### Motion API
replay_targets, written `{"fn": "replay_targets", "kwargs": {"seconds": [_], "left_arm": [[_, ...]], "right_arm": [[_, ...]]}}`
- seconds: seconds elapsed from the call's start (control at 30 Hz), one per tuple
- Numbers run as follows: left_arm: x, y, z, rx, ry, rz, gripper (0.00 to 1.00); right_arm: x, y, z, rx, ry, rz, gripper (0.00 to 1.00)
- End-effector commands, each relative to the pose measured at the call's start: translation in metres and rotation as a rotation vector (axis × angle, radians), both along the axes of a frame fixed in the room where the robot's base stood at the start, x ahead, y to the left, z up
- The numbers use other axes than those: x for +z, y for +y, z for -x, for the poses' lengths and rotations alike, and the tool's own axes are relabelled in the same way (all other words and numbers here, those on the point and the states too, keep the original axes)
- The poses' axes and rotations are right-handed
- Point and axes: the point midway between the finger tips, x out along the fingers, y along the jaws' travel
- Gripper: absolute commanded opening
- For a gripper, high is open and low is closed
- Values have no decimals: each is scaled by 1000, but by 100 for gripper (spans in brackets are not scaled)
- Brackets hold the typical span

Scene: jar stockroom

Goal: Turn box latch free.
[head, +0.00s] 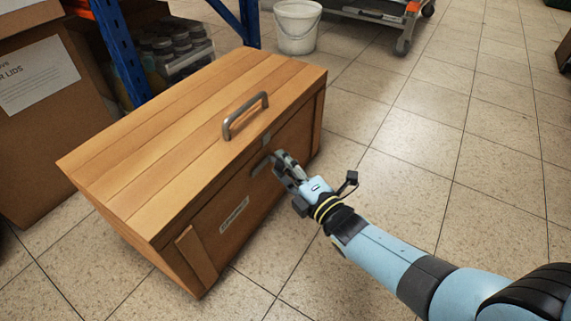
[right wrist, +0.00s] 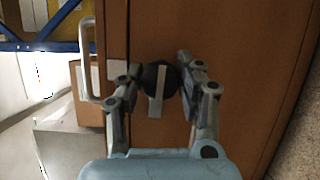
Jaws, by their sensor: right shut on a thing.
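A wooden box (head: 190,130) with a plank lid stands on the tiled floor. Its lid is down, and a grey metal handle (head: 245,115) is on top. The latch (right wrist: 157,88), a dark round disc with a light grey bar, is on the box's front face. My right gripper (head: 280,166) is at that face, just below the lid edge. In the right wrist view its two fingers (right wrist: 158,76) are on either side of the latch, shut on it. In the head view the fingers hide much of the latch. My left gripper is not in view.
Cardboard boxes (head: 40,110) and a blue shelf frame (head: 120,50) stand close behind and left of the box. A white bucket (head: 297,27) and a wheeled cart (head: 380,12) are at the back. The tiled floor (head: 430,150) to the right is clear.

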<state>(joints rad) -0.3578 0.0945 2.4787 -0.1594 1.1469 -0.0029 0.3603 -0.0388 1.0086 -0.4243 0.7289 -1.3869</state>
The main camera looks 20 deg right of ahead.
Motion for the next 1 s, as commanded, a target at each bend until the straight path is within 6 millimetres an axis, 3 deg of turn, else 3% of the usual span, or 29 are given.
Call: {"fn": "replay_targets", "kwargs": {"seconds": [0.7, 0.73, 0.9, 1.0], "left_arm": [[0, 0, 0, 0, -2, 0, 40], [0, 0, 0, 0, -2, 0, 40], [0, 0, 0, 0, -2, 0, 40], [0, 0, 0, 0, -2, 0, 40]], "right_arm": [[-3, 1, 2, 2, -42, 66, 3], [-3, 1, 2, 2, -42, 66, 37], [-2, 1, 2, 3, -44, 65, 59], [-2, 1, 1, 2, -45, 64, 60]]}}
